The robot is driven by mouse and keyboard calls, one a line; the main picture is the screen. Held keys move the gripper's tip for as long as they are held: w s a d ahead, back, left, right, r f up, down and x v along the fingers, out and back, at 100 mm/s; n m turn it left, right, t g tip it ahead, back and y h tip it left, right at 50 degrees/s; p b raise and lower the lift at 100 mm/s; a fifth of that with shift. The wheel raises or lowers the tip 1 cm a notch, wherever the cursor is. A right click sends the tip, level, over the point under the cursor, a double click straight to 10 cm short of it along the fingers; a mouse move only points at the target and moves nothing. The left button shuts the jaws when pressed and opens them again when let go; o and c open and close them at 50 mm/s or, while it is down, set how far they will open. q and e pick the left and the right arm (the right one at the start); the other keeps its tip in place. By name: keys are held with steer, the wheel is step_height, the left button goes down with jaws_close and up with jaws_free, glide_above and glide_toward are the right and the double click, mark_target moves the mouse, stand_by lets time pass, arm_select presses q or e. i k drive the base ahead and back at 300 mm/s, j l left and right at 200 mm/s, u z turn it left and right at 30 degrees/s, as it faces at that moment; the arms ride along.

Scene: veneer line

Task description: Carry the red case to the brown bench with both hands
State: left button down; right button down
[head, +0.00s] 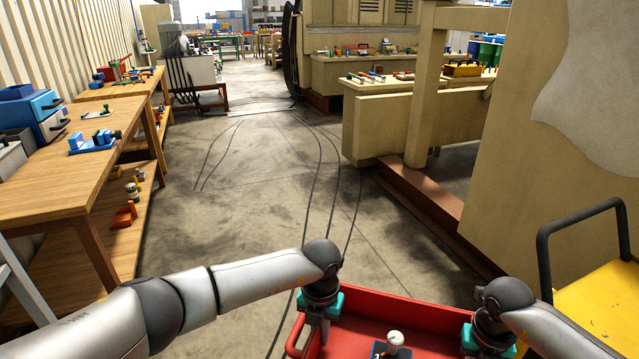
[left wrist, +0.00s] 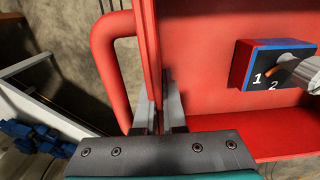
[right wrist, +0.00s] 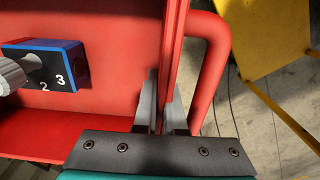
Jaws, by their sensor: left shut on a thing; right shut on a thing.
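The red case (head: 405,313) is an open red tray with side handles, low at the front in the head view. My left gripper (head: 320,325) is shut on its left wall; the left wrist view shows the fingers (left wrist: 160,112) on either side of that wall, beside the loop handle (left wrist: 112,70). My right gripper (head: 475,345) is shut on the right wall, whose fingers show in the right wrist view (right wrist: 160,112). A numbered block with a pale knob (head: 392,347) sits inside the case. Which bench is the brown one is not certain; a brown wooden bench (head: 50,145) stands at left.
A yellow cart (head: 600,305) with a black handle stands close at right. A large beige machine (head: 545,190) fills the right side. More benches with small items (head: 135,82) line the left. The concrete floor (head: 260,180) ahead is clear, with dark lines on it.

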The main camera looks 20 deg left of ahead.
mark_target(55, 177)
steer(key=u, duration=0.8)
steer(key=i+u, duration=0.15)
steer(key=i, duration=4.65)
